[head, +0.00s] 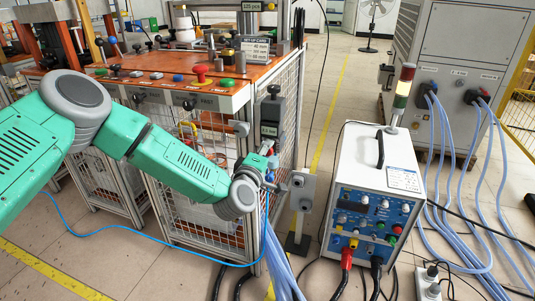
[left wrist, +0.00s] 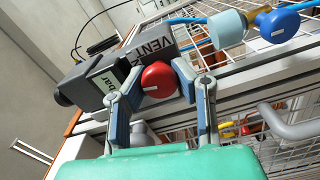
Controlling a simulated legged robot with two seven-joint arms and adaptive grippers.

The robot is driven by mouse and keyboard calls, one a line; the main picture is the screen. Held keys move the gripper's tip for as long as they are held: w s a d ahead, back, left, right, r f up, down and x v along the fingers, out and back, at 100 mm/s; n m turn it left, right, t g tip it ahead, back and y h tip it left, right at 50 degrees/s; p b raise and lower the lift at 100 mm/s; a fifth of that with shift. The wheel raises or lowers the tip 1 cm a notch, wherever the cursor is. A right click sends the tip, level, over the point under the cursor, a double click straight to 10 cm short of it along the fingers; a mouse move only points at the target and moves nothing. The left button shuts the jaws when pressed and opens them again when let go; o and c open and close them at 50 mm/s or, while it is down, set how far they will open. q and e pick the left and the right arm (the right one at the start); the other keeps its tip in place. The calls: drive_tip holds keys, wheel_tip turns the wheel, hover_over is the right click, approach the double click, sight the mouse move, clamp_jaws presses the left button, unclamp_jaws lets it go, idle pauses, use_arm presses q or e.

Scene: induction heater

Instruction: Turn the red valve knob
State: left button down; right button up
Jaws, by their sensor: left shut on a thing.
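The red valve knob (left wrist: 158,79) is round with a pale mark on its face. In the left wrist view it sits beside a grey block marked VENT (left wrist: 150,45). My left gripper (left wrist: 160,72) has one finger on each side of the knob and is shut on it. In the head view my green left arm reaches to the cage corner, and the left gripper (head: 268,163) is small there, below a dark grey gauge unit (head: 271,118). My right gripper is not in view.
A blue knob (left wrist: 281,23) on a brass fitting and a pale blue cylinder (left wrist: 228,28) are close to the right finger. Wire mesh (head: 200,215) lies below. A white power unit (head: 362,190) stands right of the cage, with pale blue hoses (head: 278,262) on the floor between.

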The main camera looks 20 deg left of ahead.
use_arm(q)
drive_tip(key=shift+s+f+n+b, duration=0.15)
drive_tip(key=shift+f+n+b, duration=0.2)
drive_tip(key=shift+n, duration=0.65)
drive_tip(key=shift+f, duration=0.1)
drive_tip(key=c, duration=1.2)
unclamp_jaws()
drive_tip(key=shift+a, duration=0.1)
drive_tip(key=shift+a+r, duration=0.1)
drive_tip(key=shift+r, duration=0.1)
drive_tip(key=shift+r, duration=0.1)
drive_tip(key=shift+s, duration=0.25)
drive_tip(key=s, duration=0.7)
drive_tip(key=shift+s+a, duration=0.15)
drive_tip(key=shift+s, duration=0.05)
